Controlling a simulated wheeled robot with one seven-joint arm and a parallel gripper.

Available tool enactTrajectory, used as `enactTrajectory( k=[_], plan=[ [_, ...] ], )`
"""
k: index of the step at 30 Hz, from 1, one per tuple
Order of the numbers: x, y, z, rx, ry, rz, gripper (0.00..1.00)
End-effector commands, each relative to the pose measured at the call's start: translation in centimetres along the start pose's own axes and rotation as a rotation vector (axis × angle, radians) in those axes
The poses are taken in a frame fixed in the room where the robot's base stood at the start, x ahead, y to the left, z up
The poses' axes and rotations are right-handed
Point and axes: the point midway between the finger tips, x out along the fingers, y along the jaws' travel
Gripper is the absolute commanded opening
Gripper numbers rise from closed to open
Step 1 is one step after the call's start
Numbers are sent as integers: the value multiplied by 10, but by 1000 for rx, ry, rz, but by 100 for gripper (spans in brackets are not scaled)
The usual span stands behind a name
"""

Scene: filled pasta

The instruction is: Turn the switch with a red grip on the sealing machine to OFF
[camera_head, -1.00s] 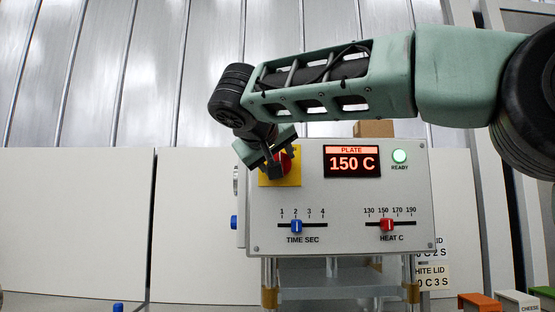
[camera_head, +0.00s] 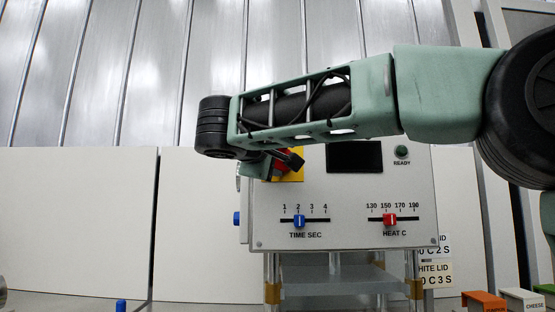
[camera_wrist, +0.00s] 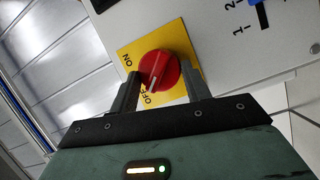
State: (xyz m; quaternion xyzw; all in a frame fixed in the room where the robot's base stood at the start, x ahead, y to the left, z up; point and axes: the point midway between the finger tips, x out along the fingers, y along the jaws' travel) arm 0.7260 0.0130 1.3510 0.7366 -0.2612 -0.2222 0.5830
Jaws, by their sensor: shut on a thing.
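The sealing machine (camera_head: 345,210) is a light grey panel box. Its red-gripped switch sits on a yellow plate at the panel's upper left. In the wrist view the round red grip (camera_wrist: 160,72) shows on the yellow plate (camera_wrist: 180,45) marked ON and OFF. The white line on the grip points towards OFF. My gripper (camera_wrist: 160,82) has a finger on each side of the red grip and is shut on it. In the head view my gripper (camera_head: 284,160) hides part of the switch. The display (camera_head: 354,157) is dark and the READY lamp (camera_head: 401,152) is unlit.
The panel has a blue TIME SEC slider (camera_head: 299,222) at about 2 and a red HEAT C slider (camera_head: 389,220) at about 150. Orange (camera_head: 484,300) and white (camera_head: 519,300) labelled holders stand at the lower right. White panels (camera_head: 75,225) stand left of the machine.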

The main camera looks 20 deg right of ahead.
Motion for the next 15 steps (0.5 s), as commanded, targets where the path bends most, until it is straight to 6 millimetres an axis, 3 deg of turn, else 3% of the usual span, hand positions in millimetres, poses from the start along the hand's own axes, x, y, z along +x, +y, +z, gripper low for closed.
enactTrajectory(
  k=[15],
  plan=[
    [0,0,-1,-32,6,15,25]
  ],
)
